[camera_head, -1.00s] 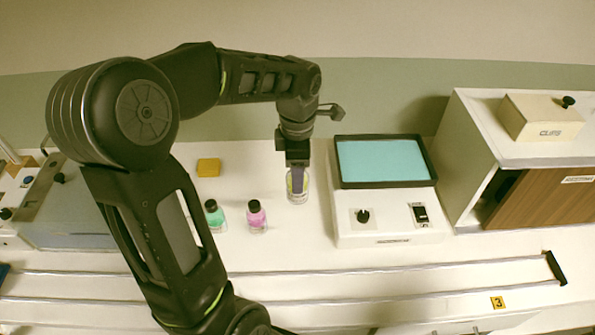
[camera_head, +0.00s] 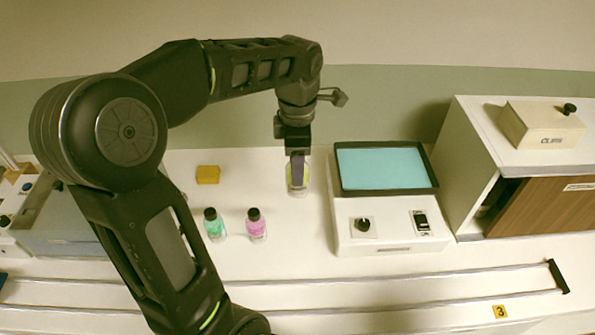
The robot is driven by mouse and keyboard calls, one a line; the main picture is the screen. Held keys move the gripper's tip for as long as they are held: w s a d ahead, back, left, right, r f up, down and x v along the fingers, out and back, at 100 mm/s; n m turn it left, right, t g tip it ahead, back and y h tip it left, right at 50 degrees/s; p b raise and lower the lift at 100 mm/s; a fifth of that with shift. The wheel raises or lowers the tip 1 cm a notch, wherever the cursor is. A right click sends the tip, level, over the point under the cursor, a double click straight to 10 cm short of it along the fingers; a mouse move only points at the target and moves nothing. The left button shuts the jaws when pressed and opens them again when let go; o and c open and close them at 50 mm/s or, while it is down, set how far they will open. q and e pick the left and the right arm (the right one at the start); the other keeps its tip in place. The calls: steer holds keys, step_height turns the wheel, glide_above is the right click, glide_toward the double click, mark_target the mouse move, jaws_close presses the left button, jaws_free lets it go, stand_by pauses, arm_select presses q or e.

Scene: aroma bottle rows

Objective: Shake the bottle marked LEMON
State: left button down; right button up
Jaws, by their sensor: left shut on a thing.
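A clear bottle with a pale yellow tint (camera_head: 303,186) is in my left gripper (camera_head: 298,176), left of the device with the teal screen. The gripper points down and is shut on this bottle, hiding its top and much of its front. I cannot read a label on it. A green bottle with a black cap (camera_head: 214,226) and a pink bottle with a black cap (camera_head: 256,225) stand upright on the white counter to the left and nearer. My right gripper does not show.
The teal-screened device (camera_head: 385,195) stands close on the right of the held bottle. A white cabinet (camera_head: 470,165) is at the right. A yellow block (camera_head: 208,175) lies at the back left. Two rails (camera_head: 420,275) run along the counter front.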

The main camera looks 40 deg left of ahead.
arm_select(q)
steer(key=shift+s+d+r, duration=0.2)
steer(key=shift+s+r, duration=0.15)
steer(key=shift+r, duration=0.25)
steer(key=f, duration=0.4)
steer(key=shift+s+d, duration=0.15)
steer(key=shift+s, duration=0.2)
steer(key=shift+w+f, duration=0.2)
steer(key=shift+f, duration=0.35)
steer(key=shift+w+f, duration=0.15)
steer(key=shift+f, duration=0.4)
steer(key=r, duration=0.4)
steer(key=w+r, duration=0.1)
steer(key=r, duration=0.1)
steer(key=shift+a+r, duration=0.2)
steer(key=shift+a, duration=0.15)
steer(key=shift+s+d+f, duration=0.25)
steer(key=shift+s+f, duration=0.05)
steer(key=shift+s, duration=0.3)
steer(key=f, duration=0.5)
steer(key=shift+w+f, duration=0.2)
steer(key=shift+f, duration=0.2)
steer(key=shift+w+a, duration=0.2)
steer(key=shift+s+d+r, duration=0.15)
steer(key=shift+s+d, duration=0.05)
steer(key=shift+s, duration=0.1)
steer(key=shift+w, duration=0.1)
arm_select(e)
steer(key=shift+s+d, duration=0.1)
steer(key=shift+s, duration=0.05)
